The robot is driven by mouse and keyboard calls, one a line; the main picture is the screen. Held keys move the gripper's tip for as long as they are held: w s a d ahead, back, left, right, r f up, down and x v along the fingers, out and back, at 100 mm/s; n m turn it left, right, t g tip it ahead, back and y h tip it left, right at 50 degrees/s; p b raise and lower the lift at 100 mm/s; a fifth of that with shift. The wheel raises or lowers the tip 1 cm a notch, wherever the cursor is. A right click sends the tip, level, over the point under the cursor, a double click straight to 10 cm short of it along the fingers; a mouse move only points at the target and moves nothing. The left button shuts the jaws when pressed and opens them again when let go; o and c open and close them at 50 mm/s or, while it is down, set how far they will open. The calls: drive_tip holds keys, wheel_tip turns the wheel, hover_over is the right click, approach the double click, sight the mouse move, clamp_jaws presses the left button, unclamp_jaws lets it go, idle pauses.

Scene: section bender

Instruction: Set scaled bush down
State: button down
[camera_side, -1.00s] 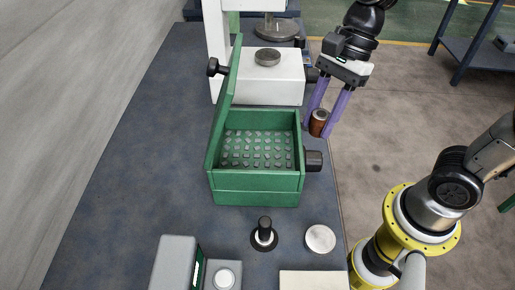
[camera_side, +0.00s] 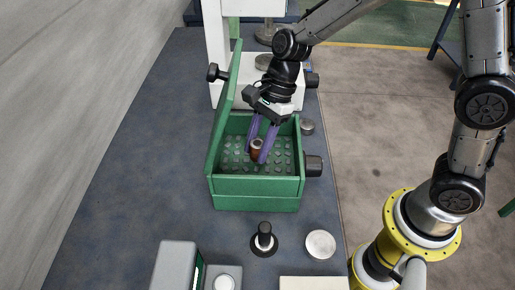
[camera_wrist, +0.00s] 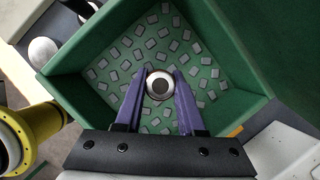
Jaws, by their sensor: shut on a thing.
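My gripper (camera_side: 261,150) has long purple fingers, which are shut on a small brown bush (camera_side: 256,145) with a pale ringed top and a dark bore. In the wrist view the bush (camera_wrist: 159,85) sits between the fingertips, seen from above. The gripper and bush are inside the outline of an open green box (camera_side: 255,193), over its floor of small grey pieces. I cannot tell whether the bush touches the floor. The box lid (camera_side: 222,110) stands raised on the left side.
A black knob (camera_side: 314,166) sticks out on the box's right. A white machine (camera_side: 215,60) stands behind. In front are a black post (camera_side: 264,237), a pale disc (camera_side: 320,244) and a grey block (camera_side: 176,266). Table left of the box is clear.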

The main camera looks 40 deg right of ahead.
drive_tip(key=shift+f, duration=0.65)
drive_tip(key=c, duration=0.5)
unclamp_jaws()
drive_tip(key=shift+f, duration=0.15)
drive_tip(key=shift+v, duration=6.3)
drive_tip(key=s+d+n+t+h, duration=0.1)
drive_tip(key=s+d+n+t, duration=0.1)
drive_tip(key=s+d+n, duration=0.2)
drive_tip(key=s+d+r+n+t+h, duration=0.1)
drive_tip(key=s+d+n, duration=0.3)
drive_tip(key=s+n, duration=0.4)
drive_tip(key=s+d+r+n+t+h, duration=0.1)
drive_tip(key=s+d+n+t+h, duration=0.1)
drive_tip(key=s+d+n, duration=0.2)
drive_tip(key=shift+s+d+r+n+t, duration=0.1)
drive_tip(key=shift+s+d+n+t, duration=0.05)
drive_tip(key=shift+s+n, duration=0.45)
drive_tip(key=shift+s+d+r+n+t, duration=0.15)
drive_tip(key=shift+s+n, duration=0.25)
drive_tip(key=shift+s, duration=0.3)
